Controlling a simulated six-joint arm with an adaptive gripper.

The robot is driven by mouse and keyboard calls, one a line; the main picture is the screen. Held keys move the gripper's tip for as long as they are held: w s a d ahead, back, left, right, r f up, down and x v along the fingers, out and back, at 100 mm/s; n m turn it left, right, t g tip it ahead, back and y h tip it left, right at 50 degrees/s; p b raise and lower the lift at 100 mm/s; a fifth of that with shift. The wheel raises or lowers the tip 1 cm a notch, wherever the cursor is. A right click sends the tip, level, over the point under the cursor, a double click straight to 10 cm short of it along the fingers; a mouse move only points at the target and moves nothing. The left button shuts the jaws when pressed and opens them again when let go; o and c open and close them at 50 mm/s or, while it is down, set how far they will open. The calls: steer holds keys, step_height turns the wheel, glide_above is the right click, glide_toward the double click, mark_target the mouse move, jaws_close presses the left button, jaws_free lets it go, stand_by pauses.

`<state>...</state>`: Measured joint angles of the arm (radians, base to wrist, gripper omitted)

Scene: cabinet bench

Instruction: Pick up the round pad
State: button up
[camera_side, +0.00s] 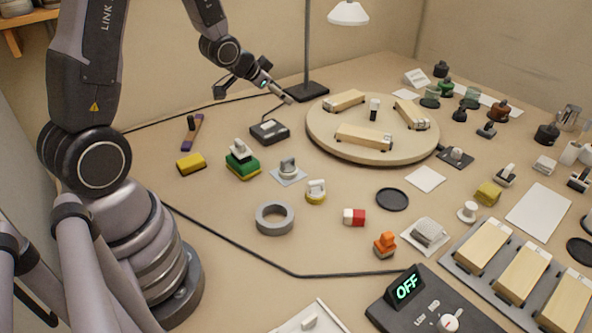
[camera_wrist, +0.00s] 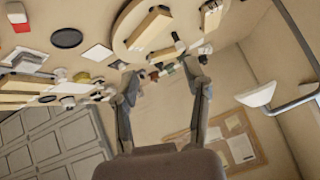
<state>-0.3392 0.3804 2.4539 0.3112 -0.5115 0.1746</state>
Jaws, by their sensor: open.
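A flat black round pad (camera_side: 392,199) lies on the bench in the middle of the side view, right of the red-and-white block. A second dark disc (camera_side: 582,250) lies at the right edge, partly cut off. In the wrist view a black round pad (camera_wrist: 66,38) shows at the upper left, near a white square. My gripper (camera_side: 265,98) is raised above the back of the bench, left of the round turntable and well away from the pad. In the wrist view its fingers (camera_wrist: 162,82) are spread with nothing between them.
The turntable (camera_side: 322,130) carries several wooden blocks. A red-and-white block (camera_side: 354,217), an orange knob (camera_side: 385,245) and a white square (camera_side: 425,179) stand around the middle pad. A lamp (camera_side: 348,13) hangs above the back. A control box (camera_side: 430,306) sits in front.

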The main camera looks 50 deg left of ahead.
steer(key=t+h, duration=0.1)
steer(key=t, duration=0.1)
glide_above(287, 158)
steer(key=s, duration=0.3)
step_height(287, 158, down, 12)
steer(key=s+f, duration=0.1)
steer(key=f, duration=0.1)
steer(key=s+f+n+t, duration=0.1)
steer(key=f, duration=0.1)
steer(key=s+f+n+t, duration=0.1)
steer(key=f, duration=0.1)
steer(key=shift+s+d+f, duration=0.1)
steer(key=shift+f, duration=0.25)
steer(key=x, duration=0.7)
steer(key=shift+w, duration=0.2)
jaws_close()
